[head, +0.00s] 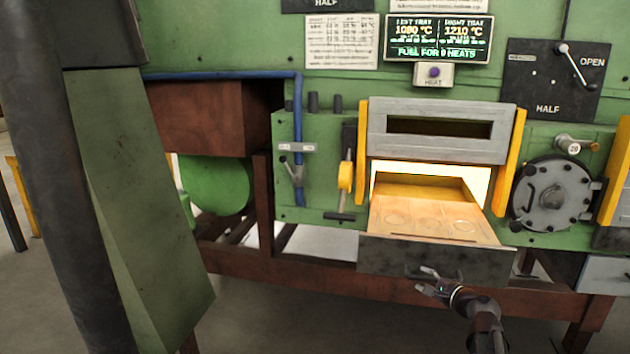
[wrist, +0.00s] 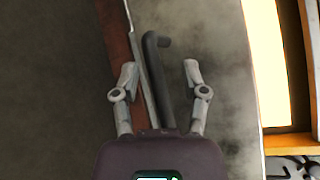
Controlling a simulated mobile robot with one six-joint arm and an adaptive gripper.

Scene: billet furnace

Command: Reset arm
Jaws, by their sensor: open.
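My gripper (head: 441,279) is open and empty in front of the pulled-out furnace tray (head: 376,255), by the dark handle on its front. In the wrist view my gripper (wrist: 158,80) has its two fingers spread, with the dark bar handle (wrist: 157,75) showing between them. I cannot tell whether the fingers touch the handle. The tray top has several round recesses and no billets show in them. My arm reaches in from the lower right of the head view.
The glowing furnace opening (head: 380,180) is behind the tray, under a raised grey door (head: 386,145). A HALF/OPEN lever panel (head: 553,82), a display (head: 438,38) and a HEAT button (head: 434,72) are above. Floor in front is clear.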

